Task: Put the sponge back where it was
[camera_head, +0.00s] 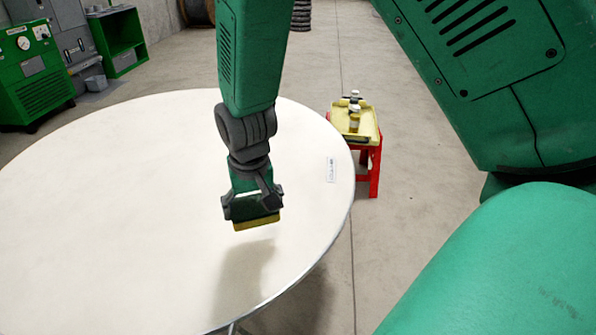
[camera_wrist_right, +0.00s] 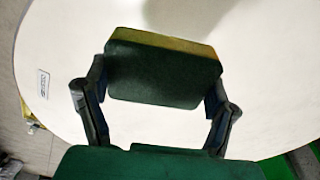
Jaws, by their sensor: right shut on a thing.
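My right gripper (camera_head: 252,208) is shut on a sponge with a yellow side and a dark green side. The sponge's yellow edge (camera_head: 258,222) shows below the fingers in the head view. In the right wrist view the sponge (camera_wrist_right: 163,68) sits between the two fingers of the gripper (camera_wrist_right: 155,95). The sponge is held above the white round table (camera_head: 110,190), apart from it, with a shadow on the tabletop below. My left gripper is not in view.
A small white label (camera_head: 331,170) lies near the table's right edge. A red stool (camera_head: 374,172) beyond that edge carries a yellow tray (camera_head: 368,124) with bottles. Green cabinets (camera_head: 35,75) stand far left. Most of the tabletop is clear.

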